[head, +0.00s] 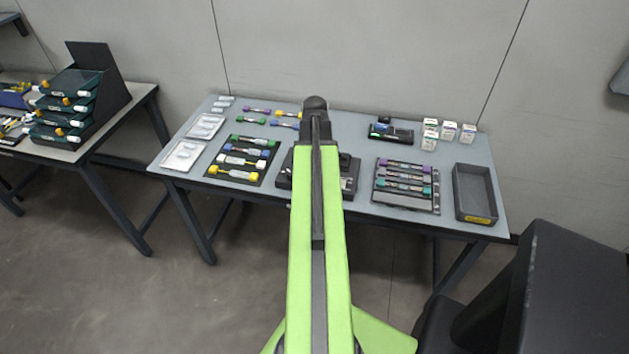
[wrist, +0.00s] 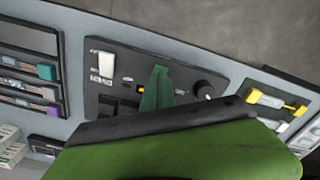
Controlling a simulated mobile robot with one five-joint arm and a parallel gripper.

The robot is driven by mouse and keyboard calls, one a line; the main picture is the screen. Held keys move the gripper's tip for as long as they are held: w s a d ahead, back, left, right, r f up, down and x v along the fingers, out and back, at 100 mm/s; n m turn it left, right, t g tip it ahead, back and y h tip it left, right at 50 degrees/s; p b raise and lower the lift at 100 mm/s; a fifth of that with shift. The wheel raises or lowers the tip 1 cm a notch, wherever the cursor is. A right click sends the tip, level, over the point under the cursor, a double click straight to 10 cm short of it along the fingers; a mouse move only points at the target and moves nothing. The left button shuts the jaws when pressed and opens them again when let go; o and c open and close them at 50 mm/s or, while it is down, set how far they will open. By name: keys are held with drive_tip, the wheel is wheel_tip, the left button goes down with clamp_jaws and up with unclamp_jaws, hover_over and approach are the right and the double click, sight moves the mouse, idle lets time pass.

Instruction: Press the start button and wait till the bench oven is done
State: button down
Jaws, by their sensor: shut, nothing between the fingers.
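The bench oven, as I take the dark unit to be, shows in the wrist view (wrist: 97,88) as a panel with a white rectangular part, a small lit orange spot (wrist: 141,87) and a round black knob (wrist: 205,91). My gripper (wrist: 160,72) is shut and empty, its green fingers over the panel between the white part and the knob. I cannot tell whether they touch it. The start button is not clearly identifiable; the fingers hide part of the panel. In the head view the oven (head: 350,184) is partly hidden behind my green arm, and the fingers are hidden.
A mat with colored-ended tools (head: 211,172) lies left of the oven on the bench. A rack of similar pieces (head: 407,206) and an empty grey tray (head: 475,168) are on the right. Small white boxes (head: 448,130) stand at the back. A second table (head: 92,148) is left.

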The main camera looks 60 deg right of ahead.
drive_tip(key=shift+f+b, duration=0.95)
idle(0.5)
wheel_tip(320, 180, up, 6)
drive_tip(key=p, duration=0.6)
drive_tip(key=shift+r, duration=0.1)
drive_tip(key=shift+w, duration=0.1)
drive_tip(key=w+a+n, duration=0.5)
drive_tip(key=w+a, duration=1.4)
drive_tip(key=a, duration=0.2)
drive_tip(key=w+a+n, duration=0.2)
drive_tip(key=a+n, duration=0.1)
drive_tip(key=a, duration=2.6)
drive_tip(key=shift+w, duration=0.3)
